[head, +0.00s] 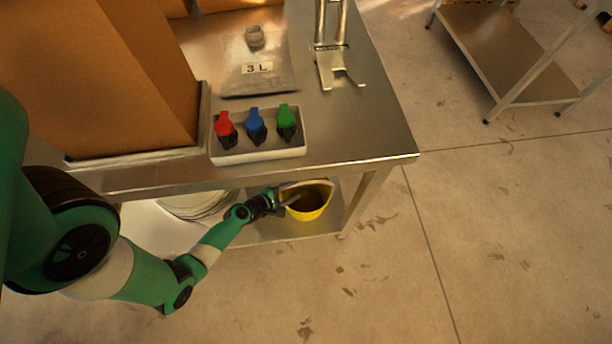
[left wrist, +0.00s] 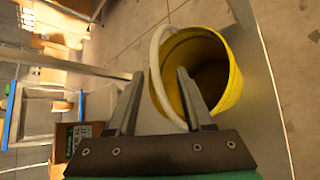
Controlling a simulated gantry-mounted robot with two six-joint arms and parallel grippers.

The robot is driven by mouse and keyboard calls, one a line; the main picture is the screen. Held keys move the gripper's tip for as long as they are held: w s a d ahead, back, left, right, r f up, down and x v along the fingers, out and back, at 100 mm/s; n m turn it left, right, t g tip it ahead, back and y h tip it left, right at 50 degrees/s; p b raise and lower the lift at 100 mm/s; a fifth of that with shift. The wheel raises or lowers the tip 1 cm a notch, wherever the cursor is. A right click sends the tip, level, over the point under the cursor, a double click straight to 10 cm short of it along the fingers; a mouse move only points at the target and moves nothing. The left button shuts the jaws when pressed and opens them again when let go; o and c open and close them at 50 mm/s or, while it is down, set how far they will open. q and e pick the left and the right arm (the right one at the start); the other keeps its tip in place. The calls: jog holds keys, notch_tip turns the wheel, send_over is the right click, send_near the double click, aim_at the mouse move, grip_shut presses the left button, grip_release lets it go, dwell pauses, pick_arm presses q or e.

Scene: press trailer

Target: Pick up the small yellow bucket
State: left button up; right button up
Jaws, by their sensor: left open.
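The small yellow bucket (head: 312,208) stands on the lower shelf of the steel table, below the front edge near its right leg. Its pale handle (left wrist: 156,68) arcs along the rim on the gripper's side in the left wrist view, where the yellow bucket (left wrist: 232,82) opens toward the camera. My left gripper (head: 283,199) is at the bucket's left side. In the left wrist view my left gripper (left wrist: 160,74) is open, one finger outside the bucket and the other across its opening. The handle passes between the fingers; contact is unclear. My right gripper is not in view.
The table's front edge (head: 330,166) overhangs the bucket and gripper. A white tray (head: 262,154) with red, blue and green-topped items sits above. Round plate-like things (head: 195,205) lie on the lower shelf to the left. The floor (head: 390,270) in front is clear.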

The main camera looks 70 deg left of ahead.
aim_at(304, 184)
pick_arm(q)
jog(key=x, duration=0.1)
jog(key=b+x, duration=0.1)
jog(key=x, duration=0.3)
jog(key=shift+w+a+r, duration=0.15)
jog(key=shift+a+r, duration=0.15)
jog(key=shift+d+f, duration=0.15)
jog(key=b+x, duration=0.3)
jog(key=x, duration=0.2)
jog(key=shift+w, duration=0.15)
jog(key=shift+d, duration=0.1)
jog(key=shift+c, duration=0.4)
grip_shut()
